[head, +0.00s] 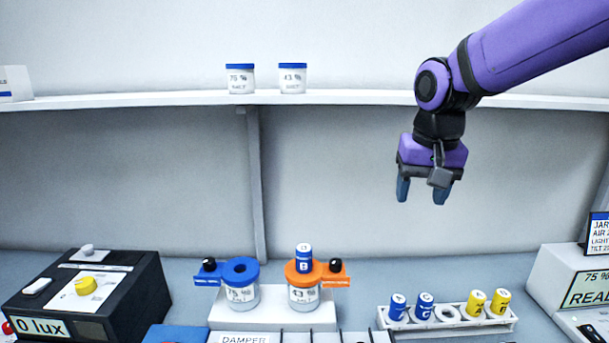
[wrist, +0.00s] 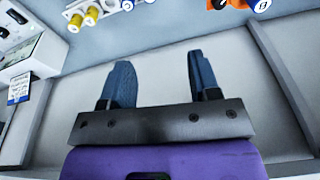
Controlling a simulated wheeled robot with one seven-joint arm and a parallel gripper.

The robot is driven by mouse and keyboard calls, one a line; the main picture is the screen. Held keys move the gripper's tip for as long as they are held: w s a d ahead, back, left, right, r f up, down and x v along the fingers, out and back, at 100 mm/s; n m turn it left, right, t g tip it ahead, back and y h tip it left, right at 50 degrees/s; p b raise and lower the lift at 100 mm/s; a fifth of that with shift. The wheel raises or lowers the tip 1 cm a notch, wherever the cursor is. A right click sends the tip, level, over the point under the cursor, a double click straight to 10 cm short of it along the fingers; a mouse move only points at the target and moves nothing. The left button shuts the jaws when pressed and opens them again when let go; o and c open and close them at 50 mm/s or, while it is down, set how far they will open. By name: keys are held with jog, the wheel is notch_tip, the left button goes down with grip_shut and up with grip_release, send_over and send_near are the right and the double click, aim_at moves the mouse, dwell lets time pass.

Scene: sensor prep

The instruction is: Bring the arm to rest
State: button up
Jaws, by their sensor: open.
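My purple arm (head: 535,45) reaches in from the upper right in the head view. My gripper (head: 422,192) hangs from it, pointing down, above the bench and in front of the back wall. Its two blue-grey fingers are apart with nothing between them. In the wrist view my gripper (wrist: 160,80) also shows open and empty, with bare grey surface between the fingers. It touches nothing that I can see.
A white rack (head: 462,326) with blue and yellow cylinders stands below my gripper. Jars with a blue collar (head: 240,270) and an orange collar (head: 303,280) stand left of it. A black box (head: 85,295) is far left, a readout (head: 580,290) far right. A shelf (head: 350,97) runs behind.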

jog(key=s+d+t, duration=0.1)
jog(key=s+d, duration=0.4)
jog(key=s, duration=0.4)
jog(key=s+d+r+n+t, duration=0.1)
jog(key=s+d, duration=0.4)
jog(key=s, duration=0.5)
jog(key=shift+d+r+t, duration=0.2)
jog(key=shift+r+t, duration=0.05)
jog(key=shift+t, duration=0.25)
